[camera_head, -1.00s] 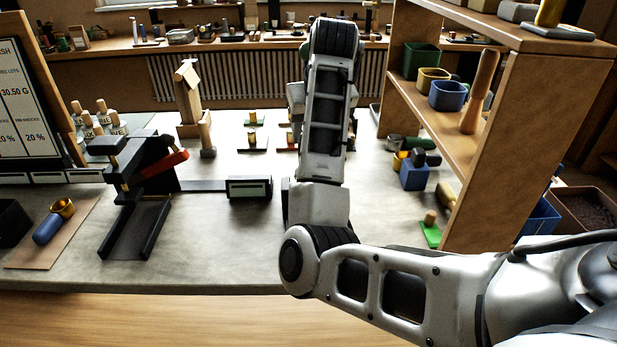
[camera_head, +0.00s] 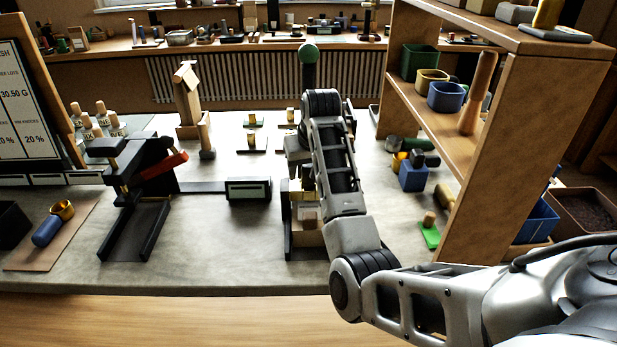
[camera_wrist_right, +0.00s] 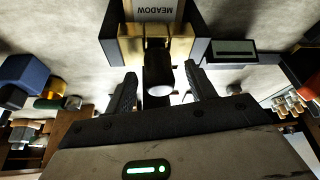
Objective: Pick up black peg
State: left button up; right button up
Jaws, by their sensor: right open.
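A dark cylinder, seemingly the black peg (camera_wrist_right: 158,68), shows in the right wrist view with a pale round end facing the camera. It stands against a brass-coloured block (camera_wrist_right: 125,45) of a holder with a "MEADOW" label. My right gripper (camera_wrist_right: 161,76) is open, with one finger on each side of the peg; whether the fingers touch it I cannot tell. In the head view, my right arm hides the peg and most of the right gripper. My left gripper is not in view.
A wooden shelf (camera_head: 530,140) with cups stands at the right. A black stand with a red lever (camera_head: 165,165) is at the left, with a dark labelled box (camera_head: 248,189) between it and my arm.

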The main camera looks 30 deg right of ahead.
grip_shut()
